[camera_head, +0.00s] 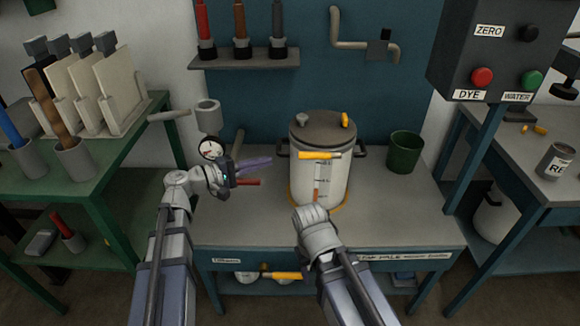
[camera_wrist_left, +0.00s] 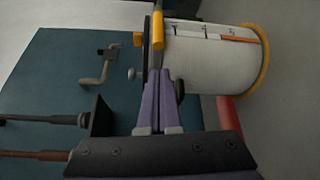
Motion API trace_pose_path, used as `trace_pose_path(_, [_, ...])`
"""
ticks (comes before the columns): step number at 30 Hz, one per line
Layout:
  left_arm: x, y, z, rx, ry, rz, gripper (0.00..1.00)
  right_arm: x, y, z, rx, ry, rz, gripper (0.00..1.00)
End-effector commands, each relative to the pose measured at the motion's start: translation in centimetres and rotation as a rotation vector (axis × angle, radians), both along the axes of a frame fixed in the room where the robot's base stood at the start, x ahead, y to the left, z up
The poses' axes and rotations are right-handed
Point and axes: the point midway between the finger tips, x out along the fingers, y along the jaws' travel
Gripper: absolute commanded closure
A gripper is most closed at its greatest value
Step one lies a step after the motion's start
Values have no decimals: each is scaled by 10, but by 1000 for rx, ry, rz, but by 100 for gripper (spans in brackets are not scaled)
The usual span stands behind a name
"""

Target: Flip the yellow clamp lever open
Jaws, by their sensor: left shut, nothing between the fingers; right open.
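The yellow clamp lever (camera_head: 318,155) lies flat across the front rim of the white pot (camera_head: 303,180), under its dark lid (camera_head: 322,128). It also shows in the left wrist view (camera_wrist_left: 158,31), just beyond the fingertips. A second yellow piece (camera_head: 345,119) stands on the lid's far right. My left gripper (camera_head: 268,161) is shut and empty, its purple fingers pointing right, left of the pot. In the wrist view the fingers (camera_wrist_left: 160,72) line up with the lever; contact cannot be made out. My right gripper (camera_head: 312,218) is low in front of the pot, its fingers hidden.
A red bar (camera_head: 249,182) shows beside my left gripper. A dial gauge (camera_head: 211,149) stands left of the pot. A dark green cup (camera_head: 405,152) is at right on the grey bench (camera_head: 415,205). A tool shelf (camera_head: 245,61) hangs behind.

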Motion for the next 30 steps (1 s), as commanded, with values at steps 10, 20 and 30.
trace_pose_path(10, [1, 3, 1, -11, -1, 6, 100, 0, 0, -2, 0, 0, 0, 50])
trace_pose_path(20, [18, -25, -2, -10, -2, 3, 100, 0, 0, -4, 0, 0, 0, 50])
trace_pose_path(30, [45, -71, -5, -10, -1, 5, 100, 0, 0, -7, 0, 0, 0, 50])
